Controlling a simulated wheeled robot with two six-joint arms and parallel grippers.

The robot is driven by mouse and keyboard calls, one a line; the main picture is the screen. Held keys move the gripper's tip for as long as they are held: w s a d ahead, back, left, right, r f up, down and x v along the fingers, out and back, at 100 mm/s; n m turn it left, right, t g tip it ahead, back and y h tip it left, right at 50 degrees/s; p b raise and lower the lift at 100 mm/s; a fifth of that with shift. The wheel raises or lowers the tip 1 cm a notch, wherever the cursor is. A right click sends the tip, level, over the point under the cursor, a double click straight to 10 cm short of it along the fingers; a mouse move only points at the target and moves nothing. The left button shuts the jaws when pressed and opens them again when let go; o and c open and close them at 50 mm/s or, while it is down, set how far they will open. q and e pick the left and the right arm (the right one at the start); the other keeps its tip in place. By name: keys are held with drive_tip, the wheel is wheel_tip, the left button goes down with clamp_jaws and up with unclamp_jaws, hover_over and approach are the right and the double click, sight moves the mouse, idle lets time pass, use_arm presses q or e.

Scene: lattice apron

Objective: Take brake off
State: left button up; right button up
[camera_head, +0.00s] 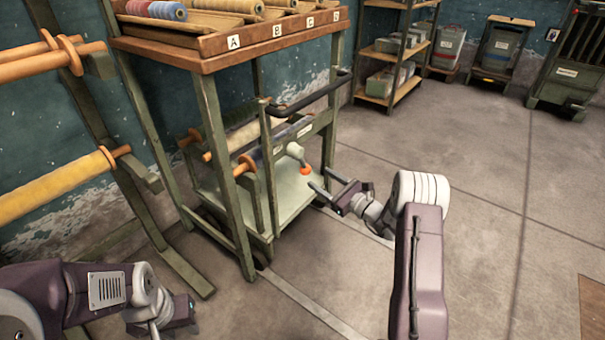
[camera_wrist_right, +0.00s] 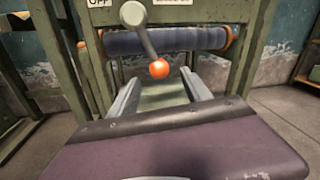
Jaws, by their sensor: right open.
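The brake lever (camera_head: 296,152) is a grey arm with an orange ball knob (camera_head: 305,171) on the side of the green cart (camera_head: 330,125). In the right wrist view the lever (camera_wrist_right: 146,40) slants down and right from its round pivot, with the orange ball (camera_wrist_right: 159,69) at its low end. An "OFF" label (camera_wrist_right: 98,2) is up left of the pivot. My right gripper (camera_head: 321,180) is open and empty. In the wrist view its fingers (camera_wrist_right: 160,90) are apart, with the ball just above the gap between them. My left gripper (camera_head: 158,318) is low at left, its fingers unclear.
A brown-topped rack (camera_head: 210,62) with spools and letter labels stands above the cart. Yellow and orange rolls (camera_head: 60,183) hang at left. Shelves (camera_head: 395,50) and bins (camera_head: 447,45) stand along the back wall. The floor (camera_head: 470,170) at right is clear.

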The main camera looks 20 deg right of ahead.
sight(306, 168)
drive_tip(key=b+x, duration=0.1)
drive_tip(key=x, duration=0.1)
drive_tip(key=b+x, duration=0.1)
drive_tip(key=x, duration=0.1)
drive_tip(key=b+x, duration=0.1)
drive_tip(key=x, duration=0.1)
drive_tip(key=shift+w+a+f+b, duration=0.25)
drive_tip(key=shift+w+a+b, duration=0.05)
drive_tip(key=shift+b, duration=0.1)
drive_tip(key=shift+w+a+r, duration=0.15)
drive_tip(key=shift+w+a, duration=0.05)
drive_tip(key=shift+w, duration=0.25)
clamp_jaws()
idle(0.5)
